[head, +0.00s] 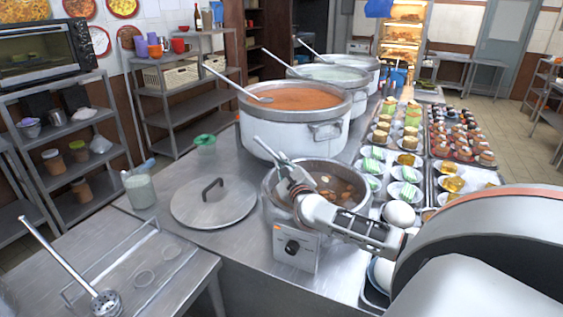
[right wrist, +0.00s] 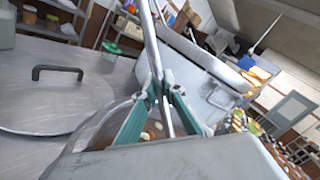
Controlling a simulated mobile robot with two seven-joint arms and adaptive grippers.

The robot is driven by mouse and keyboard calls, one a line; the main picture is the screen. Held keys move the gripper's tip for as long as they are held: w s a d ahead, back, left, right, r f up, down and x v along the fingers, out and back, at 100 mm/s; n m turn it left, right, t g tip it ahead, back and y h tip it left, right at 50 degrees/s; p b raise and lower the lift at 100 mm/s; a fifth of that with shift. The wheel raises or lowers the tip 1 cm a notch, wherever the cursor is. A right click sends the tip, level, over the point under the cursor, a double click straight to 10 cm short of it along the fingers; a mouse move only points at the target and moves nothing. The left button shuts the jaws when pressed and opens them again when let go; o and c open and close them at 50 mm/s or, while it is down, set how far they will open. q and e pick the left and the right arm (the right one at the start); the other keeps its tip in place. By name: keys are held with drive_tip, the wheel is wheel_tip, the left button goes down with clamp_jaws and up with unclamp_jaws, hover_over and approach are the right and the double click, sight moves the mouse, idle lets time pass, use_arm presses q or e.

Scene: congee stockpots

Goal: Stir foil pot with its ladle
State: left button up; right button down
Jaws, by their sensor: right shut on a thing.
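The small metal pot (head: 268,203), which I take to be the foil pot, stands at the front of the counter on a heater with a black knob. It holds brown liquid with round brown pieces (head: 335,188). My right gripper (head: 289,181) is over the left part of its opening, shut on a thin metal ladle handle (head: 277,150). In the right wrist view the green-sided fingers (right wrist: 163,95) close around the ladle handle (right wrist: 148,35), which runs down toward the pot. The ladle's bowl is hidden. My left gripper is not in view.
A large white stockpot (head: 290,130) of orange congee stands just behind, with more stockpots beyond. A flat lid (head: 213,202) lies left of the small pot. A strainer (head: 106,303) lies front left. My arm fills the lower right.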

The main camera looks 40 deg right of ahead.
drive_tip(key=shift+r, duration=0.1)
wheel_tip(320, 180, up, 16)
idle(1.5)
drive_tip(key=shift+n+g+y, duration=0.3)
drive_tip(key=shift+n, duration=0.8)
